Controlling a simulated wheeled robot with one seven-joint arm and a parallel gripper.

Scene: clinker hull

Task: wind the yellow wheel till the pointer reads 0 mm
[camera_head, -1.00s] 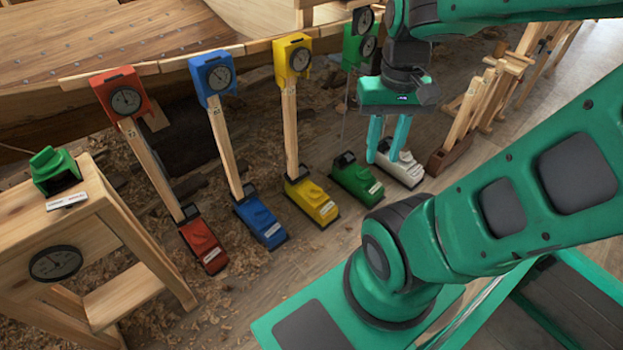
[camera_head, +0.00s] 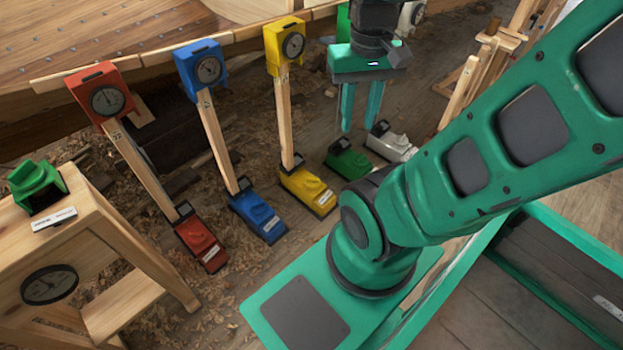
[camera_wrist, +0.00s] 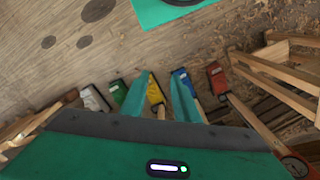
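The yellow gauge head (camera_head: 285,45) tops a wooden post, with a dark dial facing right; its pointer is too small to read.
Similar red (camera_head: 202,245), blue (camera_head: 259,217), green (camera_head: 349,160) and white (camera_head: 391,143) units stand in the row. A wooden stand (camera_head: 120,240) with a gauge is at left, wooden trestles at right. The hull (camera_head: 120,35) lies behind. Shavings cover the floor.

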